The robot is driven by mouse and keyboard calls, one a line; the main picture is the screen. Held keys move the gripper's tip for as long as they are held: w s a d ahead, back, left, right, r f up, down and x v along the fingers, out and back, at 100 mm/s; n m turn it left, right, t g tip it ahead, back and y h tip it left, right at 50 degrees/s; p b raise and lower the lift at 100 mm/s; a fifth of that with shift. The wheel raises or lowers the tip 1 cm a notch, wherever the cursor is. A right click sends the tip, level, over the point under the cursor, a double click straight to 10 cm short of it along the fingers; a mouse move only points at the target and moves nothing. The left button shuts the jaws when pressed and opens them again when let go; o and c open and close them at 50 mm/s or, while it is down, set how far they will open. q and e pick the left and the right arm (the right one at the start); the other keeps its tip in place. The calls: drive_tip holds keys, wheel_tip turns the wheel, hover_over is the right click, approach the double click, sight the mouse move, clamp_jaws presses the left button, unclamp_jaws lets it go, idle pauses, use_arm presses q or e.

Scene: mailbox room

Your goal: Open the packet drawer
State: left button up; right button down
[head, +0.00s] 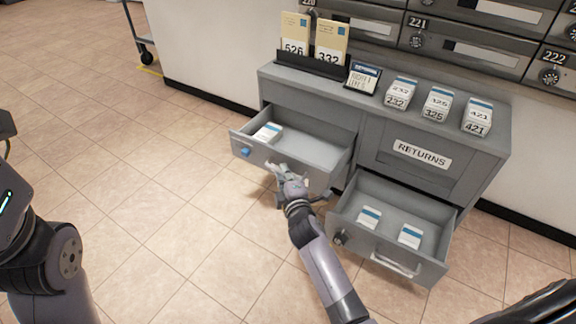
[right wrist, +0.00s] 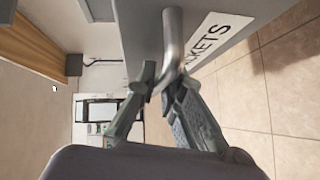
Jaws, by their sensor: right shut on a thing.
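The packet drawer (head: 243,146) is the upper left drawer of the grey cabinet. It stands pulled out, and a white and blue packet (head: 267,132) lies inside. My right gripper (head: 281,172) is at its front, shut on the drawer's handle. The right wrist view shows the metal bar handle (right wrist: 173,38) between the gripper's fingertips (right wrist: 160,84). Beside it is a white label (right wrist: 207,42) on which "CKETS" can be read. My left arm shows at the left edge of the head view, but its gripper is out of the picture.
A lower right drawer (head: 344,222) also stands open with two packets in it. Above it is a panel labelled RETURNS (head: 422,154). The cabinet top (head: 325,88) holds cards, a small sign and packet stacks. The tiled floor (head: 150,200) to the left is clear.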

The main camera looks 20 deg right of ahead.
drive_tip(key=shift+s+a, duration=0.9)
drive_tip(key=shift+a, duration=0.2)
drive_tip(key=c, duration=1.7)
unclamp_jaws()
drive_tip(key=s, duration=0.5)
drive_tip(key=s+a+r, duration=0.1)
drive_tip(key=s, duration=0.1)
drive_tip(key=shift+s, duration=0.2)
drive_tip(key=shift+d, duration=0.1)
